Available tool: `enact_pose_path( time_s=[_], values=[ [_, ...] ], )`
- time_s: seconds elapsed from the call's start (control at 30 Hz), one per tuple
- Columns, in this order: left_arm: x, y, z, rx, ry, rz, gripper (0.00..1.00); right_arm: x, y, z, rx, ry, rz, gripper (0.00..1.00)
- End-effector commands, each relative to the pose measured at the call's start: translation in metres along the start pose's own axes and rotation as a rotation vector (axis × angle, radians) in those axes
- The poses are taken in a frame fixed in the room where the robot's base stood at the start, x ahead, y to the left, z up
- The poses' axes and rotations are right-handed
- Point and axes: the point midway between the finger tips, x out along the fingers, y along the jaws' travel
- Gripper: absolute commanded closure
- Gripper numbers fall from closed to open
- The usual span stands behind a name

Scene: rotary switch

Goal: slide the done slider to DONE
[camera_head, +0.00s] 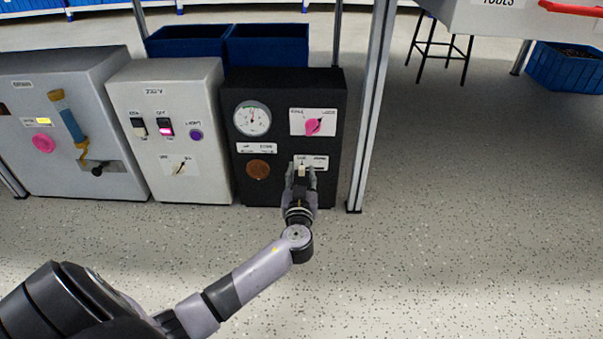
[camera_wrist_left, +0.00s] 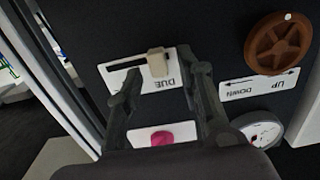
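The done slider has a cream knob (camera_wrist_left: 157,62) on a white plate (camera_wrist_left: 122,76) with a dark slot, on the black panel. In the left wrist view the knob stands at the DUE end, and the slot runs left from it. The knob also shows in the head view (camera_head: 302,171), at the plate's left part; the DONE end is at the right. My left gripper (camera_head: 301,174) is at the plate. In the left wrist view its two fingers (camera_wrist_left: 166,74) are apart, with the knob between their tips; contact cannot be told. My right gripper is out of view.
Above the slider are a pink rotary knob (camera_head: 313,127) and a gauge (camera_head: 252,119); a brown handwheel (camera_head: 258,169) is to its left. A metal post (camera_head: 371,105) stands right of the panel. A grey 220V box (camera_head: 205,95) stands left. Floor in front is clear.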

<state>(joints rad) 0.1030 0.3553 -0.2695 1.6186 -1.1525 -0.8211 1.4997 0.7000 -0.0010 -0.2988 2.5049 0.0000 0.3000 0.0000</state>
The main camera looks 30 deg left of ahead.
Motion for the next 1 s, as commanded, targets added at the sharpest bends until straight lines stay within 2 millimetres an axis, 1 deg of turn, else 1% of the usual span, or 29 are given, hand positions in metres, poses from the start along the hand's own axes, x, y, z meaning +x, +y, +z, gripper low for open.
enact_pose_path(
  time_s=[0.03,0.4,0.5,1.0],
  values=[
    [0.0001,-0.0001,0.0,0.0,0.0,0.0,0.7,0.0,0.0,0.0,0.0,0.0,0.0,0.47],
    [0.0002,-0.0002,0.0,0.0,0.0,0.0,0.95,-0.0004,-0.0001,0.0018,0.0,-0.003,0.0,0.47],
    [0.0002,-0.0002,0.0,0.0,0.0,0.0,1.0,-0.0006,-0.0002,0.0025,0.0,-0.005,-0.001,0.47],
    [0.0003,-0.0003,-0.0001,-0.001,0.0,-0.001,1.0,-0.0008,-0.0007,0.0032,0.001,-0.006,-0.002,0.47]
  ],
)
